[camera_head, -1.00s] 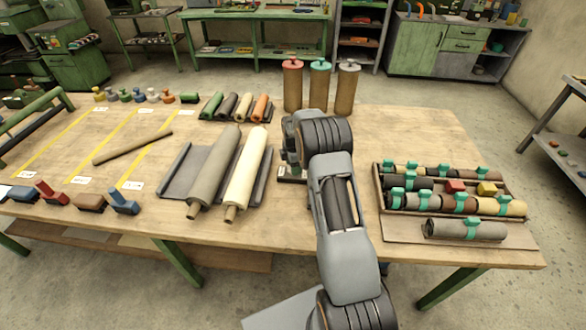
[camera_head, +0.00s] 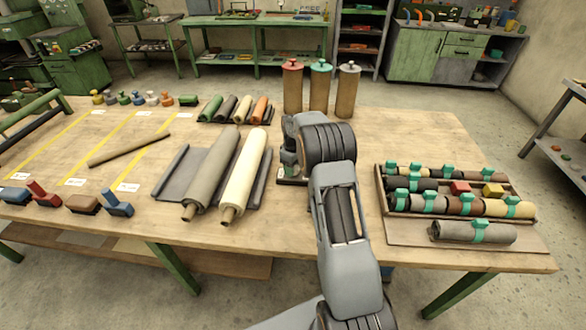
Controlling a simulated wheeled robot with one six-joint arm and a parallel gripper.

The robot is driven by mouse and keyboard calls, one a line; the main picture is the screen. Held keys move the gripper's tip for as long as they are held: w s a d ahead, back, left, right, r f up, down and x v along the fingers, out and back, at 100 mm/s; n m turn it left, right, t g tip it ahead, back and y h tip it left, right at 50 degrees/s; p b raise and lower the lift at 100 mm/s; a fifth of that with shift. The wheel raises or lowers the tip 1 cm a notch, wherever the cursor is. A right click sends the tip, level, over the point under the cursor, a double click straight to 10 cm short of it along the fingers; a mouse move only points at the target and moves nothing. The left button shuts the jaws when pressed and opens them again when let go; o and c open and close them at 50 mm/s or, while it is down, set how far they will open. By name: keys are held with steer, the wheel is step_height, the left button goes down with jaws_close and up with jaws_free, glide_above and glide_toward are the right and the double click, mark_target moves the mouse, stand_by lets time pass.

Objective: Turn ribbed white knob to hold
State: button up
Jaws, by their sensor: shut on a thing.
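My gripper (camera_head: 290,152) points down at a small dark-based device (camera_head: 292,179) with a greenish body, right of the rolls on the table. The ribbed white knob itself cannot be made out; my gripper and wrist cover that spot. My gripper is shut on what appears to be the knob, though the fingertips are small and mostly hidden. Pale marks show on the front edge of the device's base, too small to read.
Grey and cream rolls (camera_head: 244,175) lie left of the device. Three tall brown cylinders (camera_head: 347,92) stand behind my wrist. A tray (camera_head: 391,213) of strapped rolls is at right. A thin stick (camera_head: 130,150) lies at left. Bare tabletop (camera_head: 415,135) lies behind the tray.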

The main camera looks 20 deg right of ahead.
steer(key=m, duration=0.5)
steer(key=shift+w+r+m+b, duration=0.1)
steer(key=shift+r+m+b, duration=0.05)
steer(key=shift+m+b, duration=0.2)
steer(key=m, duration=0.5)
steer(key=shift+b, duration=0.3)
steer(key=m, duration=0.5)
steer(key=shift+m, duration=2.65)
steer(key=o, duration=0.9)
step_height(320, 180, up, 14)
steer(key=shift+f, duration=0.15)
